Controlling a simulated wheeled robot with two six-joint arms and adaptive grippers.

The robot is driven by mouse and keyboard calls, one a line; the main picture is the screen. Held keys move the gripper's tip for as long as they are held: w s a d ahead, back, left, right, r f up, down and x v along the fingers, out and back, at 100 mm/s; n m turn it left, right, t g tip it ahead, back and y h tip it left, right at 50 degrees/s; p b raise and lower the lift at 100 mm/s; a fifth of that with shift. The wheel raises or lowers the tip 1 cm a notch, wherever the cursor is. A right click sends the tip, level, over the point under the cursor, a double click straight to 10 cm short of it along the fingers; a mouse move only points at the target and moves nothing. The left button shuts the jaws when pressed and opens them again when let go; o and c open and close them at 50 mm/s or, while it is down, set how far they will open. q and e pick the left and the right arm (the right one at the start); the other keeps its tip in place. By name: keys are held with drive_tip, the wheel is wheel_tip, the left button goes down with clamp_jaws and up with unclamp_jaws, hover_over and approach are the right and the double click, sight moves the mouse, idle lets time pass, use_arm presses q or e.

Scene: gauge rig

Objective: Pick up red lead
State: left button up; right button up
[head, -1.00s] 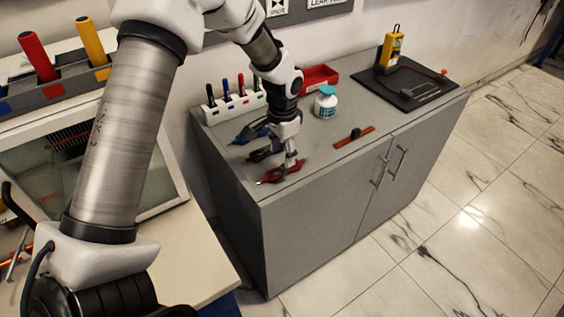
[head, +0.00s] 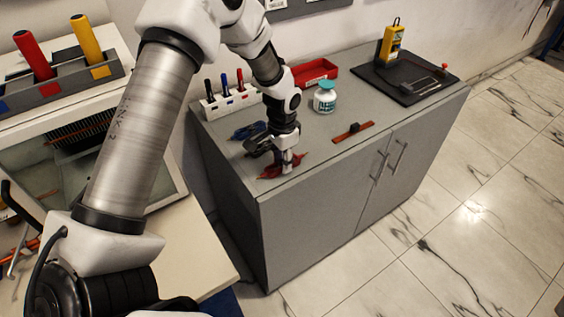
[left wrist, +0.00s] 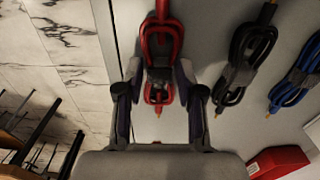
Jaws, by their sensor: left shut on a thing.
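The red lead (head: 271,173) is a coiled bundle near the front left corner of the grey cabinet top. My left gripper (head: 287,168) points down over it and hides its middle. In the left wrist view the red lead (left wrist: 162,40) runs between the two fingers of my left gripper (left wrist: 159,78), which is shut on it. The lead still appears to be at the surface; I cannot tell whether it is lifted. My right gripper is not in view.
A black lead (left wrist: 244,60) and a blue lead (left wrist: 298,78) lie beside it. A marker rack (head: 231,103), red bin (head: 315,73), white jar (head: 325,97), rust-coloured bar (head: 353,132) and black mat (head: 400,88) with a yellow meter (head: 391,45) share the cabinet top.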

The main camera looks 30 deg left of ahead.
use_arm(q)
drive_tip(key=shift+w+r, duration=0.1)
drive_tip(key=shift+r, duration=0.2)
drive_tip(key=r, duration=0.2)
drive_tip(key=shift+d+r+b, duration=0.3)
drive_tip(key=shift+r+b, duration=0.05)
drive_tip(key=shift+b, duration=0.05)
drive_tip(key=s+d+b, duration=0.1)
drive_tip(key=s+d, duration=0.1)
drive_tip(key=d, duration=0.5)
drive_tip(key=s+d+r, duration=0.1)
drive_tip(key=s+d, duration=0.1)
drive_tip(key=d, duration=0.5)
drive_tip(key=shift+s+d+r+b, duration=0.25)
drive_tip(key=shift+s+d+b, duration=0.1)
drive_tip(key=shift+b, duration=0.05)
